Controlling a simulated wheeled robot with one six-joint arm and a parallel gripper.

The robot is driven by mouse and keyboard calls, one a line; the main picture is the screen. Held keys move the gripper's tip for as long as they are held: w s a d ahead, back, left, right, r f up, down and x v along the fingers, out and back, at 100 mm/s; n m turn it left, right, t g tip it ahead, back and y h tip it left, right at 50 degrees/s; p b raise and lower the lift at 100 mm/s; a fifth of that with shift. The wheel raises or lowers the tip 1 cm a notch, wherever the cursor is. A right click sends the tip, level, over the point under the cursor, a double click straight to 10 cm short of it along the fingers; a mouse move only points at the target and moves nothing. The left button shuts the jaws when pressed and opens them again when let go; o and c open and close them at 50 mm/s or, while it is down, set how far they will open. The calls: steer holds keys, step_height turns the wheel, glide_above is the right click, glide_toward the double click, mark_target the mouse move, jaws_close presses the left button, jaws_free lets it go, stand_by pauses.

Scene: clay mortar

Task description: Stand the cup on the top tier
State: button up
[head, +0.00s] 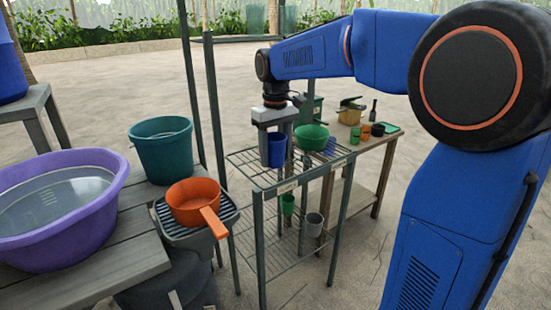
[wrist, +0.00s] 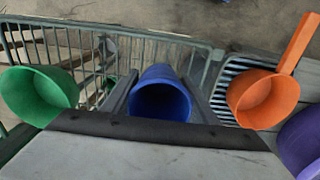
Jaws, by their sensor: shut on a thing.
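The blue cup (head: 276,155) is held in my gripper (head: 277,135), which is shut on it. In the wrist view the cup (wrist: 160,100) sits between the two fingers, and I look into its open mouth. The top tier (head: 262,180) is a wire shelf of a dark metal rack. The cup is upright over the left-back part of this tier. I cannot tell whether its base touches the wires. A green bowl (head: 312,132) stands to the right of the cup in the head view; it also shows in the wrist view (wrist: 38,95).
A green cup (head: 287,204) and a grey cup (head: 314,224) show lower in the rack. An orange pan (head: 193,203), a teal bucket (head: 161,150) and a purple tub (head: 65,237) stand at left. A wooden table (head: 352,155) stands behind the rack. The tier's front is bare.

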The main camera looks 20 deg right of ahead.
steer(key=shift+f, duration=0.8)
steer(key=shift+f, duration=0.15)
steer(key=o, duration=1)
steer(key=shift+o, duration=0.2)
